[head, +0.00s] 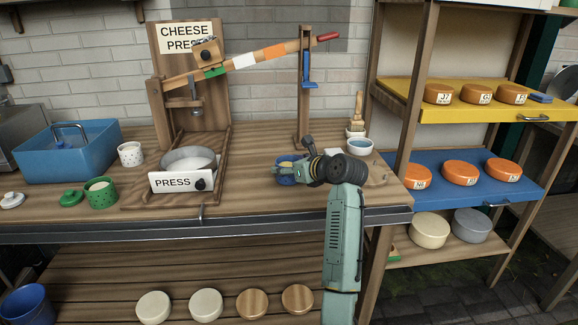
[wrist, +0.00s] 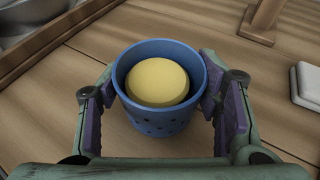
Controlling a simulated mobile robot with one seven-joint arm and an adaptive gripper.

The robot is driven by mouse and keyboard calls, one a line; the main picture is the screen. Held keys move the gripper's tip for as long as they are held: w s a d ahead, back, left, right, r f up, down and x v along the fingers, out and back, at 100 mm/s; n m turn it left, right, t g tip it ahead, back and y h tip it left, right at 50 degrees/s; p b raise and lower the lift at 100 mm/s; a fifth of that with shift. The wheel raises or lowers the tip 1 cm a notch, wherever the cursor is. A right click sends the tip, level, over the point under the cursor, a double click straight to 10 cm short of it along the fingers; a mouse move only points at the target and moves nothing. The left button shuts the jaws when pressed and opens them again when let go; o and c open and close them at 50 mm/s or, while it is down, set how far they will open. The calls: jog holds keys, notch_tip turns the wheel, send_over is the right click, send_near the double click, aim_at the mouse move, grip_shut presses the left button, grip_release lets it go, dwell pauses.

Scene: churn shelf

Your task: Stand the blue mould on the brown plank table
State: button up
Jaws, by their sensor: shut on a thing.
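The blue mould (wrist: 158,122) is a small perforated cup with a pale yellow round cheese (wrist: 157,82) inside. My gripper (wrist: 160,100) is shut on the mould, one padded finger on each side of it. In the head view the mould (head: 288,172) shows partly behind my gripper (head: 290,168), over the brown plank table (head: 250,190), right of the press. The mould looks upright. Whether its base touches the planks cannot be told.
The cheese press stands to the left, with its steel pan (head: 188,160) and PRESS sign (head: 182,182). A green mould (head: 101,193), white mould (head: 130,154) and blue tub (head: 66,158) are at left.

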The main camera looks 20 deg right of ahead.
jog(key=shift+f, duration=0.1)
jog(key=o, duration=1.1)
jog(key=shift+o, duration=0.2)
jog(key=shift+s+d+r, duration=0.1)
jog(key=shift+s+r, duration=0.15)
jog(key=b+v, duration=0.2)
jog(key=v, duration=0.9)
jog(key=shift+s+r, duration=0.15)
jog(key=shift+s, duration=0.05)
